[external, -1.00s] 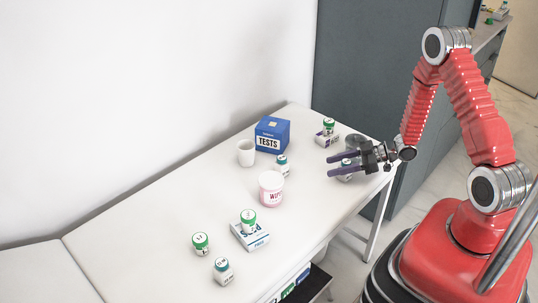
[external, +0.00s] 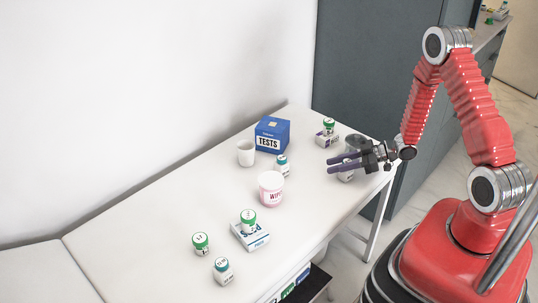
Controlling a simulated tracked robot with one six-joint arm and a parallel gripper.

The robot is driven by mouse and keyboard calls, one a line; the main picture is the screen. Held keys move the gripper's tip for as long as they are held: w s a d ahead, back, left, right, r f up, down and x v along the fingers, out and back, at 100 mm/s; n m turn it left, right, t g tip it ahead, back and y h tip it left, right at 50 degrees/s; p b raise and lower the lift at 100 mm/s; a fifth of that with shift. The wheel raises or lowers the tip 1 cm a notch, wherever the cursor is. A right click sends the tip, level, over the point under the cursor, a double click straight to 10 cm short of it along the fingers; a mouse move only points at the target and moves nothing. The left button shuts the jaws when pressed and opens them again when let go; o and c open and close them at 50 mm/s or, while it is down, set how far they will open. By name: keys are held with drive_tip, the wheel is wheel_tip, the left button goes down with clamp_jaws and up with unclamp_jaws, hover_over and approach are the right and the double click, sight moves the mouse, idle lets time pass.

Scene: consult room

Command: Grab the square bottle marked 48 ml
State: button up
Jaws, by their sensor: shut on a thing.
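My gripper (external: 334,164) is at the right end of the white table, with its dark fingers closed on a small white bottle (external: 346,176). The fingers hide the bottle's upper part, and its marking is too small to read. Other small bottles stand on the table: a teal-capped one (external: 282,167) near the middle, a teal-capped one (external: 223,274) at the front, and a green-capped one (external: 201,246) to its left. Their volume marks cannot be read here.
A green-capped bottle (external: 248,222) stands on a flat box (external: 256,241); another (external: 329,127) stands on a small box (external: 326,141) behind my gripper. A blue TESTS box (external: 272,136), white cup (external: 246,153), pink wipes tub (external: 271,190) and grey round container (external: 356,142) stand nearby.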

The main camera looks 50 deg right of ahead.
drive_tip(key=shift+r, duration=4.85)
drive_tip(key=shift+c, duration=0.2)
